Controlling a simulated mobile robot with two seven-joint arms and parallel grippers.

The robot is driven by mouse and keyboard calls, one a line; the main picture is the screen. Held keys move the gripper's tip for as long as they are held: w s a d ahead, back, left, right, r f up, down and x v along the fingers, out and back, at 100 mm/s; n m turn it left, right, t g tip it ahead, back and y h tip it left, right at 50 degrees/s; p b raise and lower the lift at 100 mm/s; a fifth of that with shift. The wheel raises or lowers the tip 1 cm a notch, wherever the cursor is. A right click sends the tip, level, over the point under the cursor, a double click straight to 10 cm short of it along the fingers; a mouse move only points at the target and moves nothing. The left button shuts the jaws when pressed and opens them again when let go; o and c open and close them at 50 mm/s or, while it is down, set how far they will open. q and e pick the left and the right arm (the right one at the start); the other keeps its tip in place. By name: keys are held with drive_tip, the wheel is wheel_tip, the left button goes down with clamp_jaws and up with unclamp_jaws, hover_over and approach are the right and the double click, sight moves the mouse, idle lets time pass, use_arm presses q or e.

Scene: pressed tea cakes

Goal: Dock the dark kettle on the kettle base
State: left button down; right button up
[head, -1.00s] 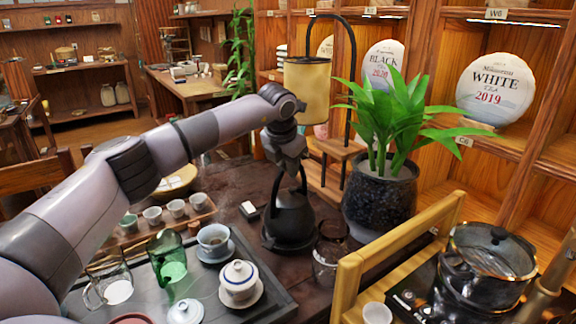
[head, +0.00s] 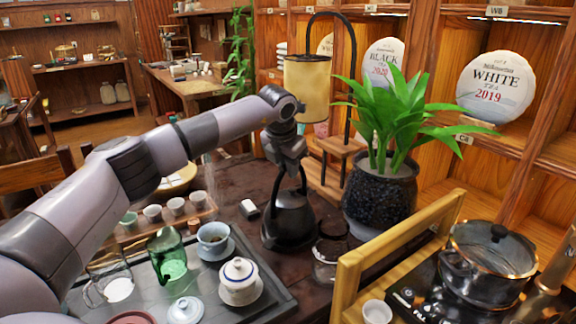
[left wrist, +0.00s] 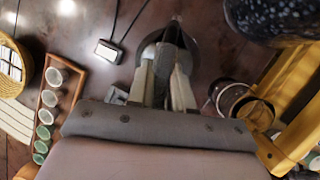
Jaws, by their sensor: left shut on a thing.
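The dark kettle (head: 288,220) is upright at the middle of the dark table, and in the left wrist view (left wrist: 181,36) its body shows beyond my fingers. My left gripper (head: 289,166) points down from above and is shut on the kettle's tall arched handle. It also shows in the left wrist view (left wrist: 168,82). The kettle base is a dark disc (head: 270,243) just under the kettle, mostly hidden by it. I cannot tell whether the kettle touches it or hovers slightly above. My right gripper is not in view.
A potted plant (head: 380,200) stands close right of the kettle, with a glass jug (head: 328,255) in front of it. The tea tray (head: 280,300) with a lidded bowl (head: 239,275) and green glass lies front left. A wooden-framed stove (head: 345,290) holds a glass pot.

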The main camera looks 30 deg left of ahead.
use_arm(q)
drive_tip(key=c, duration=1.3)
unclamp_jaws()
drive_tip(key=shift+f, duration=0.3)
drive_tip(key=shift+p+v, duration=1.2)
drive_tip(key=shift+v, duration=1.1)
drive_tip(key=p+v, duration=0.3)
drive_tip(key=v, duration=0.3)
drive_tip(key=shift+r, duration=0.3)
drive_tip(key=shift+s, duration=0.1)
